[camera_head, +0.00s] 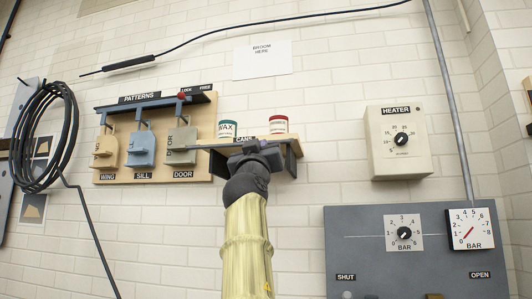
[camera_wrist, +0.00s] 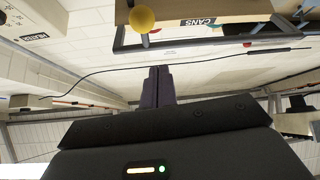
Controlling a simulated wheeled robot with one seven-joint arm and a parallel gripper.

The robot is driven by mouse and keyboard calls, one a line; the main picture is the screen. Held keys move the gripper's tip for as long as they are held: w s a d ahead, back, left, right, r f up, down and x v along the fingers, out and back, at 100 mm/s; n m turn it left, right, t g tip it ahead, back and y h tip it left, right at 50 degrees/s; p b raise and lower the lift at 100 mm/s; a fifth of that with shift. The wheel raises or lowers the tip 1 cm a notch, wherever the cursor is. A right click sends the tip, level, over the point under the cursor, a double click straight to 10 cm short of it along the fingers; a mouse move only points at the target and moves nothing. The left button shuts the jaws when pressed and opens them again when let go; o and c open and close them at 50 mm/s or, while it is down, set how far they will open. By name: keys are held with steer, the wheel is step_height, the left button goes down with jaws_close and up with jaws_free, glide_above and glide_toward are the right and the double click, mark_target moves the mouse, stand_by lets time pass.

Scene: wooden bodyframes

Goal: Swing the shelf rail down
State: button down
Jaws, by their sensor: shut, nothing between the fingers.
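The shelf (camera_head: 262,139) labelled CANS is on the wall at mid-height, carrying two cans. A grey rail (camera_head: 205,147) runs across its front, partly hidden by my gripper. In the wrist view the scene is upside down; the rail (camera_wrist: 190,42) crosses in front of the shelf (camera_wrist: 225,10), and a yellow ball (camera_wrist: 142,18) shows near one end of it. My gripper (camera_head: 256,147) is in front of the shelf. Its fingers (camera_wrist: 158,70) are shut and empty and point toward the rail area. Whether they touch the rail cannot be told.
Left of the shelf is a PATTERNS board (camera_head: 155,100) with hanging blocks and a red knob. A HEATER box (camera_head: 398,142) is on the right, a grey gauge panel (camera_head: 365,262) below it. A coiled black cable (camera_head: 45,135) hangs at far left. Wall below the shelf is bare.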

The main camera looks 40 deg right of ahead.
step_height(320, 180, down, 8)
steer(key=s+a+b, duration=0.1)
steer(key=s+b, duration=0.1)
steer(key=b, duration=0.6)
steer(key=shift+f+b, duration=0.15)
steer(key=shift+b, duration=0.2)
